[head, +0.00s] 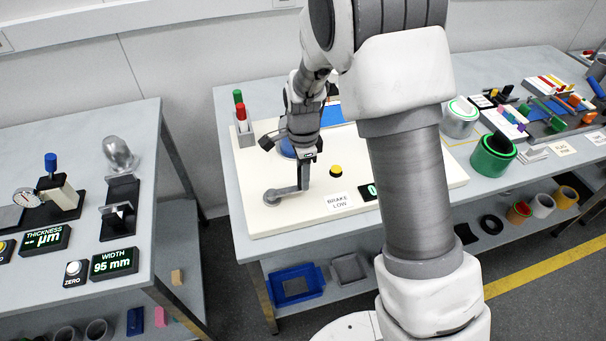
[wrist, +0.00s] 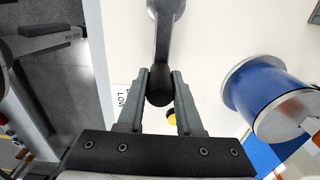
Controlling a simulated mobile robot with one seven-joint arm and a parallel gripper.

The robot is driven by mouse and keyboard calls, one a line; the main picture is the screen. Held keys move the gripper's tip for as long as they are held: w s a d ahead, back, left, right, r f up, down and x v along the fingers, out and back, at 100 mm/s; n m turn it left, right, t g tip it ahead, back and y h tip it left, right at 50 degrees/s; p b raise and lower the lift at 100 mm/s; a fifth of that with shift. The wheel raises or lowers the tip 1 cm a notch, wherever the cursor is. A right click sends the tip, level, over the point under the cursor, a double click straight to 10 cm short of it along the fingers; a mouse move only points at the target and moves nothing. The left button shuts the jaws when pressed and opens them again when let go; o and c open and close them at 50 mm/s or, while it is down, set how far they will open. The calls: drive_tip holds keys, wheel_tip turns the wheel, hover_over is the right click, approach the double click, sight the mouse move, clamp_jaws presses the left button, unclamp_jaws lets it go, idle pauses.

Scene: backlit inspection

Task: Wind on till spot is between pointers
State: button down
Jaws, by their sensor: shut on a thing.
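A grey crank (head: 284,196) sits at the front left of the cream board (head: 262,222), its arm pointing right. My gripper (head: 304,172) is above the board and shut on the crank's upright dark handle. In the wrist view my gripper (wrist: 160,80) has its two fingers on either side of the round black handle (wrist: 159,88). A blue roll (wrist: 262,88) with metal end flanges stands beside it in the wrist view. In the head view the roll is mostly hidden behind my gripper. I cannot make out a spot or pointers.
A yellow button (head: 336,171), a "BRAKE LOW" label (head: 339,201) and a partly hidden green display (head: 371,191) are on the board. Red and green markers (head: 240,110) stand at its back left. Another table (head: 142,200) with gauges is at left.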

idle(0.4)
drive_tip(key=shift+s, duration=0.8)
drive_tip(key=shift+s, duration=0.55)
drive_tip(key=shift+s+a, duration=0.1)
drive_tip(key=shift+s, duration=0.65)
